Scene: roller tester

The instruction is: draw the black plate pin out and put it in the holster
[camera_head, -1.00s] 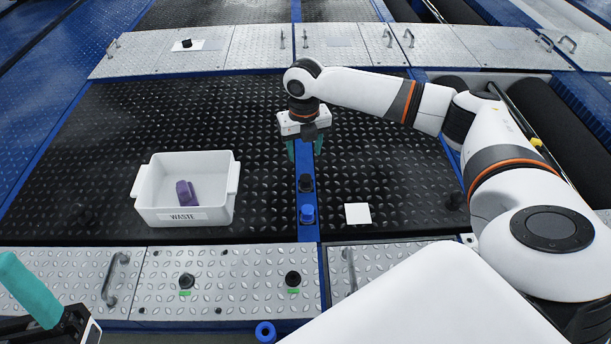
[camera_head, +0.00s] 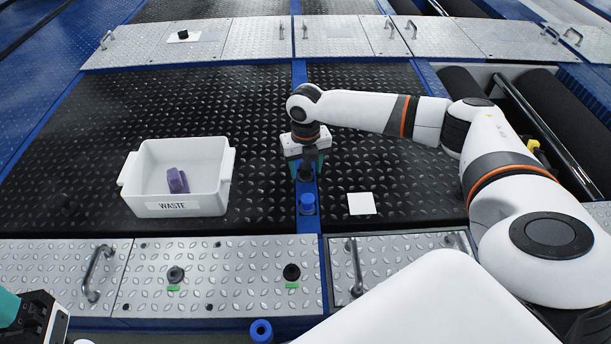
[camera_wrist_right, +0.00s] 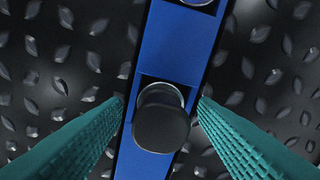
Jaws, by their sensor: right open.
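A black pin with a round head (camera_head: 305,176) stands in the blue strip between the dark tread plates. It also shows in the right wrist view (camera_wrist_right: 162,120). My right gripper (camera_head: 307,165) is open, its teal fingers pointing down on either side of the pin's head, with gaps between the fingers and the head. A blue pin or cap (camera_head: 307,203) stands just nearer on the same strip. A blue ring-shaped holder (camera_head: 261,331) sits at the front edge; I cannot tell whether it is the holster. My left gripper (camera_head: 10,308) is mostly cut off at the lower left.
A white WASTE bin (camera_head: 179,209) holding a purple block (camera_head: 177,181) stands left of the strip. A white square (camera_head: 361,204) lies to the right. Two black knobs with green marks (camera_head: 176,275) (camera_head: 291,272) are on the near silver plate, beside a raised handle (camera_head: 97,273).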

